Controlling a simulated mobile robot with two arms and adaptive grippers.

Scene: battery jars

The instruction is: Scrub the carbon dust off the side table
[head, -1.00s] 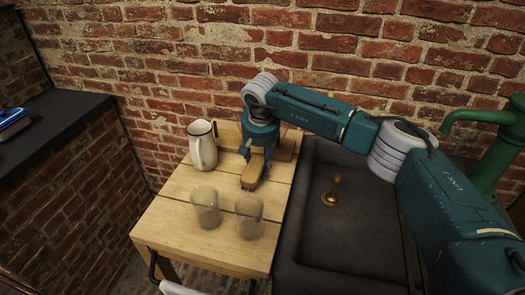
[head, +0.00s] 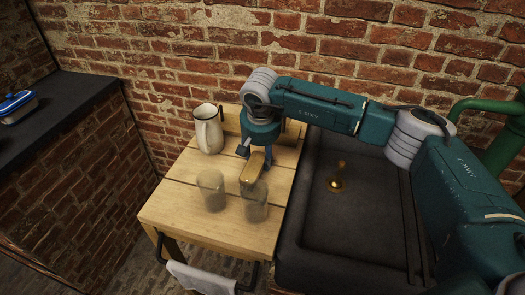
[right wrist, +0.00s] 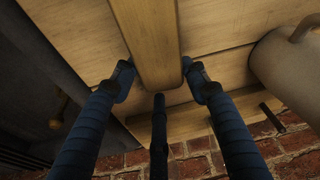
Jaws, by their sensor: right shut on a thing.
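The side table (head: 185,222) is a light wooden plank top beside the sink. My right gripper (head: 257,158) is over its back right part, shut on a wooden brush (head: 252,172). In the right wrist view the brush (right wrist: 150,40) lies between the two fingertips (right wrist: 160,82) as a long wooden block. Its underside is hidden, and I cannot tell whether it touches the table. I cannot make out carbon dust clearly on the planks. My left gripper is out of view.
Two smoky glass jars, a left one (head: 211,190) and a right one (head: 255,203), stand just in front of the brush. A cream pitcher (head: 208,130) stands at the back left. A dark sink (head: 335,235) with a brass plug (head: 337,178) adjoins on the right. A towel (head: 200,279) hangs in front.

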